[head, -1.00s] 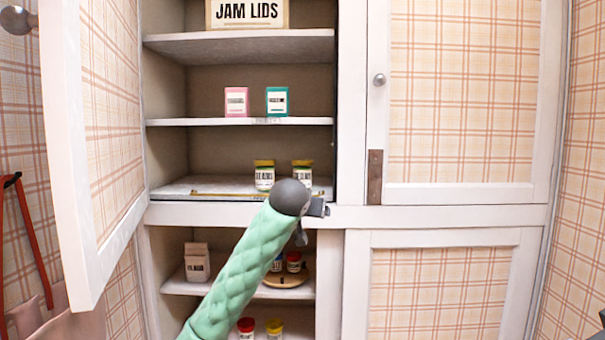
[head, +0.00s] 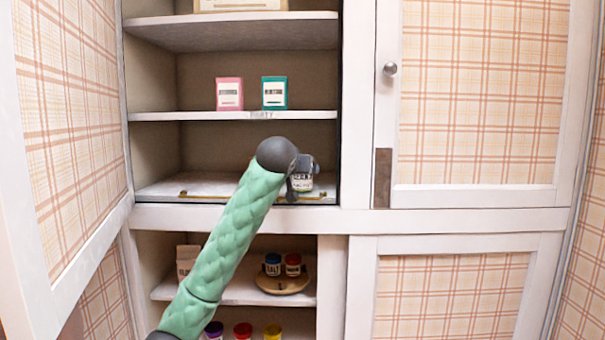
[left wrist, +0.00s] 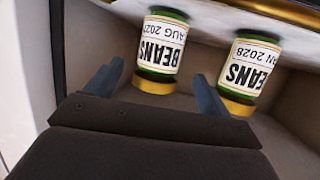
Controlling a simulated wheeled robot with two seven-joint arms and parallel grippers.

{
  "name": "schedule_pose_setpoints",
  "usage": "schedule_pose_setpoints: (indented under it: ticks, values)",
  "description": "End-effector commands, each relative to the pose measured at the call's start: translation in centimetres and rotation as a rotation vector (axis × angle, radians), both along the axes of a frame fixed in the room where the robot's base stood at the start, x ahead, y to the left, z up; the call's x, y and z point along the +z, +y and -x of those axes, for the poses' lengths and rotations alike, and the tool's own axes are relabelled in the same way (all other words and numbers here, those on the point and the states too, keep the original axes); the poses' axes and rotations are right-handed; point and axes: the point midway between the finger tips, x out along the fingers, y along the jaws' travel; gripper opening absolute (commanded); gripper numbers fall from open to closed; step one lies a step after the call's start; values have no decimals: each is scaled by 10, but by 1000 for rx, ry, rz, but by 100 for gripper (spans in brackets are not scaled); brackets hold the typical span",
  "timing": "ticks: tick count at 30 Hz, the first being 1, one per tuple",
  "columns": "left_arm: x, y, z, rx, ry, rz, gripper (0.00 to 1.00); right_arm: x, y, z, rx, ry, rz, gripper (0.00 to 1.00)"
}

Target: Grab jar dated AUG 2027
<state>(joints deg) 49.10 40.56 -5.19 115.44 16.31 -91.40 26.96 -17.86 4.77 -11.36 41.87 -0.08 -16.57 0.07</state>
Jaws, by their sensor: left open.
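The jar dated AUG 2027 (left wrist: 162,45) has a white BEANS label, green contents and a gold lid. It appears upside down in the left wrist view. In the head view its label (head: 303,184) shows on the middle shelf, partly covered by my gripper. A second BEANS jar, dated JAN 2028 (left wrist: 248,68), stands beside it; in the head view my arm hides it. My left gripper (left wrist: 158,80) is open and empty, its fingers spread either side of the AUG 2027 jar's lid end, not closed on it. It also shows in the head view (head: 303,178). My right gripper is out of view.
The jars' shelf (head: 225,190) has a gold strip at its front. A pink box (head: 229,94) and a teal box (head: 274,93) stand on the shelf above. An open door (head: 70,150) is at left, a closed door (head: 480,90) at right. More jars stand below.

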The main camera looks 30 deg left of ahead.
Motion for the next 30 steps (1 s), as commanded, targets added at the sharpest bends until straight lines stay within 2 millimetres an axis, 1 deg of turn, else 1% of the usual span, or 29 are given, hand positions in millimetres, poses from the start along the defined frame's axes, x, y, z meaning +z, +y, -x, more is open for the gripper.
schedule_pose_setpoints:
  ticks: [1, 4, 8, 11, 13, 15, 22, 25, 30]
  values:
    - [1, 1, -4, 0, 1, 0, 81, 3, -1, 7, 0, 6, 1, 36]
    - [-2, 4, -11, 0, 2, 1, 81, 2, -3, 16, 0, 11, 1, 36]
    - [-5, 5, -14, -1, 0, 0, 81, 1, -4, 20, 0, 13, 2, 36]
    - [-4, 6, -17, 0, 1, -1, 81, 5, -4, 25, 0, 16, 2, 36]
    - [-4, 8, -21, 0, 2, 0, 81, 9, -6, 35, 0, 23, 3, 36]
    - [-6, 10, -27, 0, 2, 0, 81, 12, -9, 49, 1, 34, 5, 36]
    - [-14, 17, -48, 0, 4, -1, 81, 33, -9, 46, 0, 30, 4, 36]
    - [-18, 20, -55, 0, 2, 0, 81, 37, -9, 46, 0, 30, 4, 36]
    - [-21, 21, -60, -1, 0, -1, 81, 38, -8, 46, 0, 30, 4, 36]
